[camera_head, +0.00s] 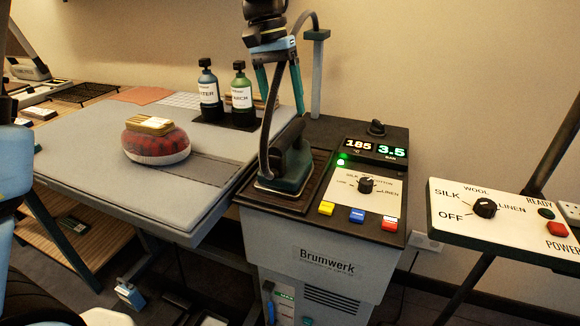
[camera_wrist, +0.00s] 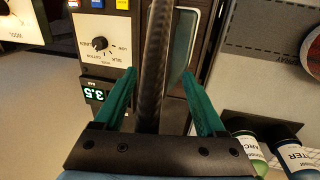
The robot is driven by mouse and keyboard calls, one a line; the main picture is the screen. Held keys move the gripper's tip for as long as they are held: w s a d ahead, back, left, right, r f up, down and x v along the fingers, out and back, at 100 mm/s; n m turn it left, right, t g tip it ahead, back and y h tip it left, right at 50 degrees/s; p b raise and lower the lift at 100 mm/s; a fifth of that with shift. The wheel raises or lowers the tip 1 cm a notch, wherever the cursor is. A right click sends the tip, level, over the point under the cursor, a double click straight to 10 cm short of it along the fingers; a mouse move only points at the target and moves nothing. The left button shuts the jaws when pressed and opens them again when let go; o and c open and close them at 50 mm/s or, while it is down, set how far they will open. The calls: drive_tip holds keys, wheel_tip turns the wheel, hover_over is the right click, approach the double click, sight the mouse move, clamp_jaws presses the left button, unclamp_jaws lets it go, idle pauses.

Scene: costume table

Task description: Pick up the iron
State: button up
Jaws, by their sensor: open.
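The iron (camera_head: 292,172) is dark teal with a dark upright handle. It stands on a brown-edged rest pad (camera_head: 262,201) at the left of the steam station. A black hose (camera_head: 266,130) rises from its rear. My gripper (camera_head: 281,108) is above the iron, pointing down, with its teal fingers apart and the iron not held. In the wrist view, my gripper (camera_wrist: 159,74) has the dark hose (camera_wrist: 150,62) running between its fingers. Part of the iron (camera_wrist: 181,72) shows beyond, near one finger; the hose and fingers hide much of it.
The steam station (camera_head: 316,262) has a knob, coloured buttons and lit displays. Two bottles (camera_head: 209,92) (camera_head: 241,95) stand left of my gripper on the grey ironing board (camera_head: 95,165). A red plaid cushion (camera_head: 155,147) lies there too. A control panel (camera_head: 500,208) stands right.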

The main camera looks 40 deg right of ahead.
sight(287, 130)
drive_tip(key=shift+s+d+f+p, duration=0.15)
drive_tip(key=shift+f+p, duration=0.15)
drive_tip(key=shift+f, duration=1)
drive_tip(key=shift+s+d+f+p, duration=0.1)
drive_tip(key=shift+s+f+p, duration=0.15)
drive_tip(key=shift+f, duration=1.1)
drive_tip(key=shift+s+d+f+p, duration=0.1)
drive_tip(key=shift+f+p, duration=0.25)
drive_tip(key=shift+f, duration=0.95)
drive_tip(key=shift+f, duration=0.25)
clamp_jaws()
drive_tip(key=shift+r, duration=0.1)
